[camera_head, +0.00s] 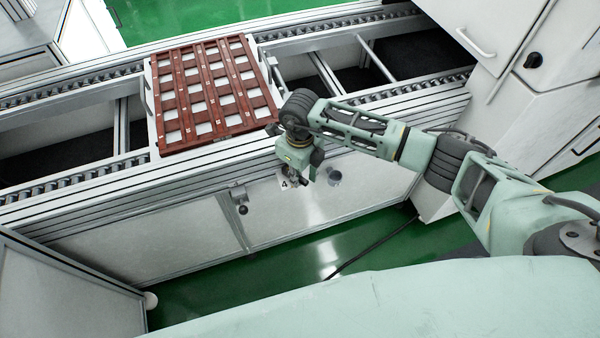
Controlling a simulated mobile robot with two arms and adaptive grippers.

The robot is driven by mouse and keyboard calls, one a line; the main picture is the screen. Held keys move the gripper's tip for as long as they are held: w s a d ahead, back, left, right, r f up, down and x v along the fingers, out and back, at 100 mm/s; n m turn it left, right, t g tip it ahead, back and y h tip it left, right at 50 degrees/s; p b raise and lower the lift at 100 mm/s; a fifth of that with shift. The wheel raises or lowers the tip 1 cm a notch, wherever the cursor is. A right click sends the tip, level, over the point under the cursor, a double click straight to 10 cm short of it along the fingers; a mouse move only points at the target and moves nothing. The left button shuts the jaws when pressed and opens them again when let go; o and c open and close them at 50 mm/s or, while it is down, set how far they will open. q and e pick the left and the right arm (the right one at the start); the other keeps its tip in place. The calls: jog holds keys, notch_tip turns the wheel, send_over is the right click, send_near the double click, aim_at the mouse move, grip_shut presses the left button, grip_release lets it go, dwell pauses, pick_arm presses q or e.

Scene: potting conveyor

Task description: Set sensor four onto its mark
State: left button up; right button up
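A small white mark with a black "4" (284,184) is on the pale front panel below the conveyor. My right gripper (302,181) points down in front of the panel, just right of the mark and partly overlapping it in the picture. Its fingers are small and dark here, so I cannot tell whether they are open or hold a sensor. A grey round piece (335,177) shows on the panel right of the gripper; I cannot tell whether it is a sensor. My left gripper is out of view.
A red-brown slatted tray (206,139) with white cells sits on the roller conveyor (65,182). A small bracket (238,193) and a dark round knob (243,210) are on the front frame. White cabinets (530,110) stand at right.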

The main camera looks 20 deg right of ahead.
grip_shut()
jog(key=shift+s+a, duration=0.15)
jog(key=shift+a, duration=0.05)
dwell(0.6)
jog(key=shift+s+a+m, duration=0.15)
jog(key=shift+a+m, duration=0.1)
jog(key=shift+m, duration=0.75)
jog(key=shift+s+a+m, duration=0.1)
jog(key=shift+a+m, duration=0.25)
jog(key=shift+m, duration=0.7)
jog(key=shift+s+a+m, duration=0.1)
jog(key=shift+a+m, duration=0.25)
jog(key=shift+m, duration=0.7)
jog(key=shift+a, duration=0.1)
jog(key=shift+o, duration=1.4)
grip_release()
jog(key=shift+w, duration=0.1)
